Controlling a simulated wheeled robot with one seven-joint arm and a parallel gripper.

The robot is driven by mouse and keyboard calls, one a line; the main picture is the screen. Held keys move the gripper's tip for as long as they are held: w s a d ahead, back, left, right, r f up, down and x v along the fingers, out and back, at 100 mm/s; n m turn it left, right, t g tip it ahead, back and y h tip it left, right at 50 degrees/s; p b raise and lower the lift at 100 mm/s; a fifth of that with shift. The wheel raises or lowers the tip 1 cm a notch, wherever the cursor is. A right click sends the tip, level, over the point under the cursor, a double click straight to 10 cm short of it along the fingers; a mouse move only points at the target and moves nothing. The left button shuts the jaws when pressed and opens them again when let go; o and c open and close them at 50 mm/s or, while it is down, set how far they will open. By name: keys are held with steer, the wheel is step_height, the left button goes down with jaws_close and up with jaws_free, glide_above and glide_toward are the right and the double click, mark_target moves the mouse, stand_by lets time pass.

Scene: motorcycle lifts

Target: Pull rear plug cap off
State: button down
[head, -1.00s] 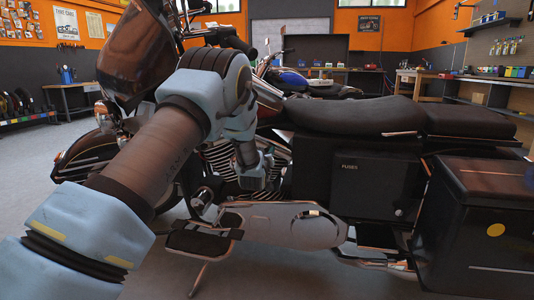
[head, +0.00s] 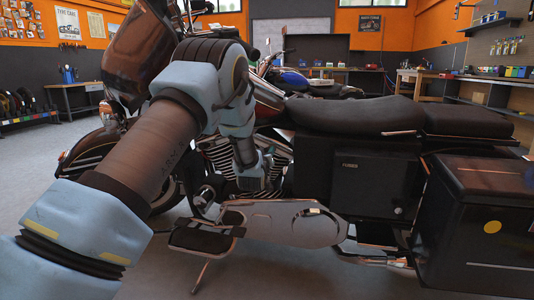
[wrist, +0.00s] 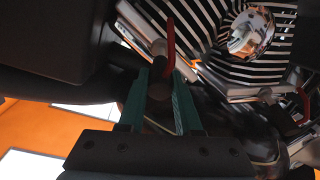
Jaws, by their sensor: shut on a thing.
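In the wrist view my gripper (wrist: 160,84) has its two teal fingers closed around a small dark cap (wrist: 159,92) beside the engine. A red lead (wrist: 170,45) runs up from between the fingertips. The cap is dark and partly covered by the fingers, so I cannot tell whether it is still seated on its plug. In the head view my arm reaches to the finned engine (head: 222,157) of the near motorcycle. The fingers and cap are hidden there behind my wrist.
A second red lead (wrist: 304,103) shows at the right of the wrist view. A round chrome cover (wrist: 250,32) sits among the fins. The black seat (head: 350,114), side box (head: 372,183) and pannier (head: 475,225) are right of my arm.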

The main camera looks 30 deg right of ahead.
steer(key=c, duration=0.6)
jaws_free()
steer(key=shift+s+a, duration=0.1)
steer(key=shift+s, duration=0.05)
steer(key=p+v, duration=0.1)
steer(key=v, duration=0.9)
steer(key=shift+s+a+p, duration=0.2)
steer(key=shift+a+p, duration=0.05)
steer(key=shift+p, duration=0.1)
